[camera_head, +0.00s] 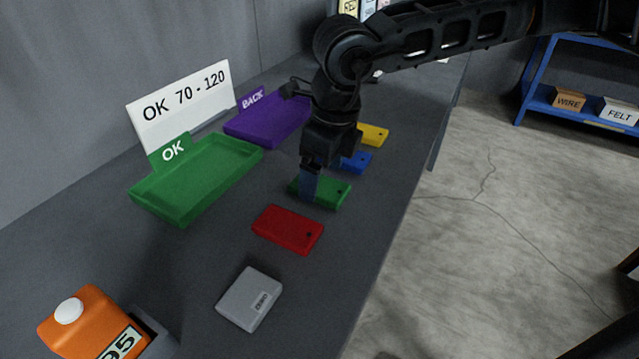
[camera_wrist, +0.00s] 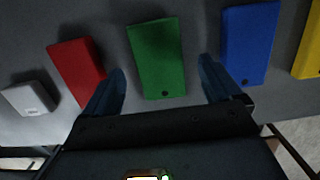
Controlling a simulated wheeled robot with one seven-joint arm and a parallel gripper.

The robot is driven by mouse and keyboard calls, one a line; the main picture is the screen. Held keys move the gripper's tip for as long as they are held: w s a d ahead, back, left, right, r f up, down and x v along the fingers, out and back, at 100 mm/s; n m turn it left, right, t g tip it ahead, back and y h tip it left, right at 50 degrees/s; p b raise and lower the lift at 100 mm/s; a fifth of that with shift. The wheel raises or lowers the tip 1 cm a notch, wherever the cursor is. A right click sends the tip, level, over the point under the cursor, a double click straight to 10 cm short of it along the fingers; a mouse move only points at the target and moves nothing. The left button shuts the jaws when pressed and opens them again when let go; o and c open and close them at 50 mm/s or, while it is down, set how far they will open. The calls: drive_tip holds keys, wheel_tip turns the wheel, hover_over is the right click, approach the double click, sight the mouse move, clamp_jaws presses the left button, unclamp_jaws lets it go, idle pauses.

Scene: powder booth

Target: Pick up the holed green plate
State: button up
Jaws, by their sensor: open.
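The green plate (camera_head: 331,194) lies flat on the dark bench, with a small dark hole near one end. In the wrist view the green plate (camera_wrist: 157,57) lies between my open fingers, its holed end nearest my palm. My gripper (camera_head: 312,188) is low over it in the head view and hides part of it. In the wrist view my gripper (camera_wrist: 164,82) shows clear gaps on both sides of the plate. I cannot tell how far the fingertips are above the bench.
A red plate (camera_head: 288,229) and a blue plate (camera_head: 355,162) lie on either side, with a yellow plate (camera_head: 373,135) beyond. A grey ZERO block (camera_head: 249,299), an orange gauge (camera_head: 84,328), a green OK tray (camera_head: 141,199) and a purple BACK tray (camera_head: 262,122) share the bench.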

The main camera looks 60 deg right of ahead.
drive_tip(key=shift+w+f, duration=0.1)
drive_tip(key=shift+f, duration=0.8)
drive_tip(key=c, duration=1.3)
drive_tip(key=shift+o, duration=0.2)
drive_tip(key=shift+r, duration=0.15)
drive_tip(key=shift+r, duration=0.55)
wheel_tip(320, 180, up, 3)
drive_tip(key=shift+f+b, duration=0.15)
drive_tip(key=shift+b, duration=0.2)
drive_tip(key=s+d+r+b, duration=0.1)
drive_tip(key=s+d+r, duration=0.5)
drive_tip(key=s, duration=0.3)
drive_tip(key=shift+s+d+r, duration=0.15)
drive_tip(key=shift+d+r, duration=0.2)
drive_tip(key=shift+r, duration=0.15)
